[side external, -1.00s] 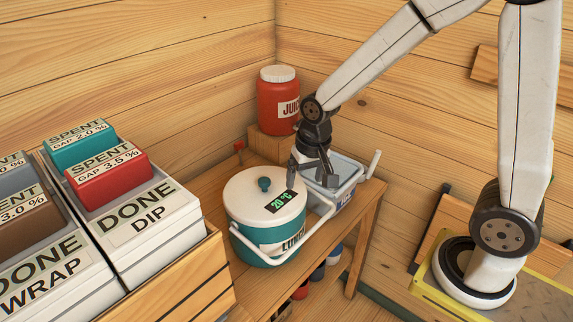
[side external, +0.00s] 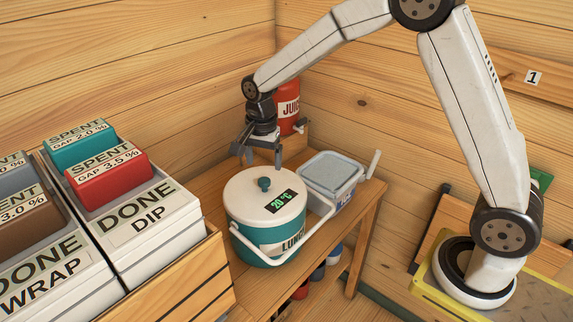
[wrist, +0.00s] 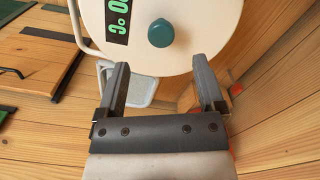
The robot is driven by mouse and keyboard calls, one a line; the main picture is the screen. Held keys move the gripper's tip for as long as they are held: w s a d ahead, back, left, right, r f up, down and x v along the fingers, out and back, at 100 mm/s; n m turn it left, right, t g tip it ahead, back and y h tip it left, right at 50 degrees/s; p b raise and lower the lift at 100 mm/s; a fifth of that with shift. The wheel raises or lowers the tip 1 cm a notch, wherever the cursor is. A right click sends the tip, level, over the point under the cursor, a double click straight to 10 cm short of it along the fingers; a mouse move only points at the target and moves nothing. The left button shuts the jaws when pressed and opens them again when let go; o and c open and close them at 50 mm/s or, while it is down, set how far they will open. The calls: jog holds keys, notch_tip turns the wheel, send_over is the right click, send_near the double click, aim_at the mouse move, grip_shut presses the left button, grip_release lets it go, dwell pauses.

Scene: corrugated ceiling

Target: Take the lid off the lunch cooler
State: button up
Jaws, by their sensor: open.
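The lunch cooler (side external: 265,241) is a teal tub with a white handle, standing on a wooden shelf. Its round white lid (side external: 243,197) sits on top, with a teal knob (side external: 264,184) at the middle and a display reading 20 °C. My gripper (side external: 262,160) is open and empty, above and behind the lid's far edge. In the wrist view my gripper (wrist: 160,80) has its fingers spread, pointing toward the lid (wrist: 195,25). The knob (wrist: 160,33) lies ahead of the fingertips, roughly between their lines. The knob is not touched.
A lidded ice box (side external: 331,174) stands right of the cooler on the shelf (side external: 212,190). A red juice jug (side external: 288,104) is behind my wrist in the corner. DONE boxes (side external: 155,225) stand at the left. Wooden walls close in behind.

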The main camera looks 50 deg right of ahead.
aim_at(264, 180)
jog(key=shift+f, duration=1.05)
jog(key=shift+f, duration=0.1)
jog(key=shift+f, duration=2.45)
grip_shut()
